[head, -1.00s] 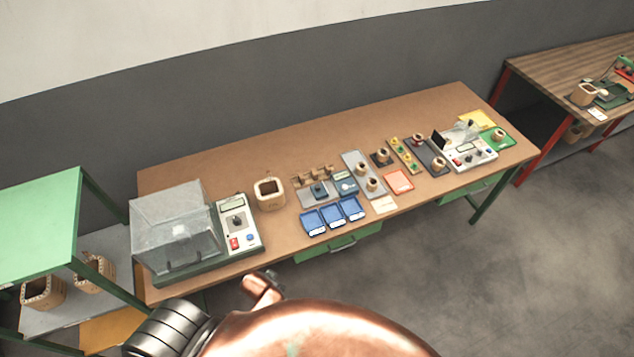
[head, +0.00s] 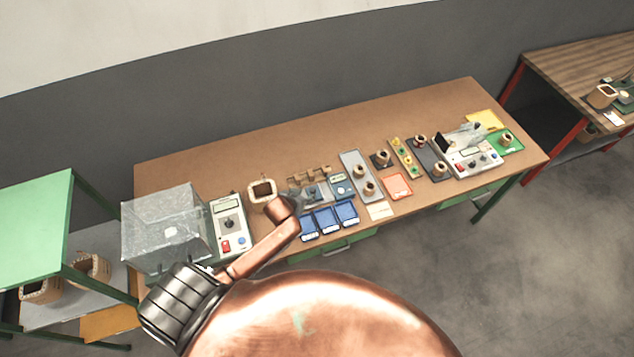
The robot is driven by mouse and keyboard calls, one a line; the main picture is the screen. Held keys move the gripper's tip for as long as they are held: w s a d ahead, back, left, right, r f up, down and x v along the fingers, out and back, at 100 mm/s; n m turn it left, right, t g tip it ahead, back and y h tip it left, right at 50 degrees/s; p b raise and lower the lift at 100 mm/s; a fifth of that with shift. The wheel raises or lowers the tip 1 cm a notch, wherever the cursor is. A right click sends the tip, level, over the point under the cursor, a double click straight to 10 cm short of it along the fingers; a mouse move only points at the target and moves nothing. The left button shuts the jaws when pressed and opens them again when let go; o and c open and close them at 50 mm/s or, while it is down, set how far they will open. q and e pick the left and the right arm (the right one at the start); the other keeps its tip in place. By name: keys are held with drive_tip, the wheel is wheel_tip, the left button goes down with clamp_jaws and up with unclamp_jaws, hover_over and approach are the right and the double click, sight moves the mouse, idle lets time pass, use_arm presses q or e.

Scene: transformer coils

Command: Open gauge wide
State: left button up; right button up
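A small blue-grey device with a display (head: 340,185), which may be the gauge, lies on the table behind the blue trays. To its left is a grey plate with a dark blue part, partly covered by my arm; I cannot tell whether this belongs to the gauge or how far it is open. My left arm reaches in from the lower left, and its copper end is over the table's front edge. My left gripper (head: 308,201) shows only as a small dark shape beyond it, at the grey plate; its fingers are too small to read. My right gripper is not in view.
The brown table (head: 235,167) bears a clear box (head: 160,225), a white meter (head: 230,225), a wooden coil (head: 262,189), blue trays (head: 324,220) and an orange card (head: 396,186). A green shelf (head: 35,230) stands at left. The table's back strip is clear.

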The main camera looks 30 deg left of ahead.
sight(312, 190)
use_arm(q)
drive_tip(key=x, duration=0.6)
drive_tip(key=shift+w+r, duration=0.15)
drive_tip(key=shift+w, duration=0.25)
drive_tip(key=shift+w+f, duration=0.25)
drive_tip(key=shift+w, duration=0.05)
drive_tip(key=shift+w+f, duration=0.1)
drive_tip(key=shift+f, duration=0.15)
drive_tip(key=shift+c, duration=0.7)
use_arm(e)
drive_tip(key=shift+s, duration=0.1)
use_arm(q)
drive_tip(key=c, duration=0.5)
clamp_jaws()
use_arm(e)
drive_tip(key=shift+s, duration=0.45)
